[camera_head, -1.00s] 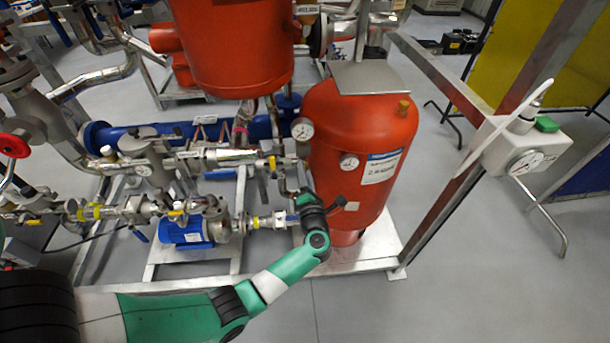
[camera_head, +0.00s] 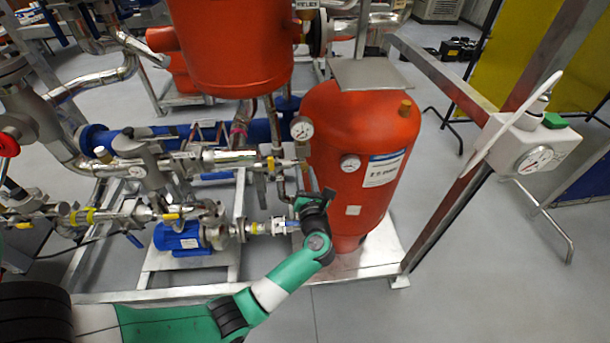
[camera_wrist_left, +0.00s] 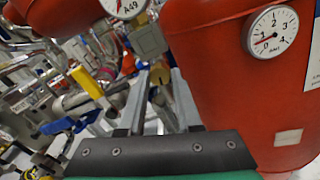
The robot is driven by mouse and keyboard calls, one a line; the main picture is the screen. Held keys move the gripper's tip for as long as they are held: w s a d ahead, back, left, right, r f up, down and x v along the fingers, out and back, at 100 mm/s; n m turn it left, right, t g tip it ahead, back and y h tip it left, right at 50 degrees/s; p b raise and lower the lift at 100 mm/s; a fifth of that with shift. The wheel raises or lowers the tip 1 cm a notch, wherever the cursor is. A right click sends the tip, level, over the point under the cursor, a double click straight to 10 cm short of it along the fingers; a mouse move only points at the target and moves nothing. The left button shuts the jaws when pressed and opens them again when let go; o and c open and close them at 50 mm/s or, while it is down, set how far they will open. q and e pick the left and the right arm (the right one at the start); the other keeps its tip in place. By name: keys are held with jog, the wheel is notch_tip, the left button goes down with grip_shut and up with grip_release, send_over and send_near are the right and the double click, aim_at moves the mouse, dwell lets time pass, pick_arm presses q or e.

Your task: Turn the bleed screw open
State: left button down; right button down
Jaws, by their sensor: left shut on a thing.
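My left gripper (camera_head: 300,196) is at the lower left side of the red tank (camera_head: 355,140), among the pipe fittings below a round gauge (camera_head: 302,128). In the left wrist view its two grey fingers (camera_wrist_left: 159,95) point away from the camera. How far this part is turned cannot be made out. My right gripper is not in view.
A second gauge (camera_wrist_left: 270,32) is on the tank right beside the gripper. A yellow-handled valve (camera_wrist_left: 86,82) and pipes crowd the left. A blue pump (camera_head: 178,237) stands low on the skid. A white gauge box (camera_head: 530,148) is on the right post. Floor in front is free.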

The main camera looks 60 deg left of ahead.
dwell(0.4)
pick_arm(q)
jog(key=c, duration=0.6)
grip_release()
jog(key=shift+d, duration=0.1)
jog(key=shift+s+d, duration=0.1)
jog(key=shift+d, duration=0.3)
jog(key=p+v, duration=0.2)
jog(key=v, duration=0.8)
jog(key=shift+s+d+p, duration=0.2)
jog(key=shift+d+p, duration=0.1)
jog(key=shift+p, duration=0.05)
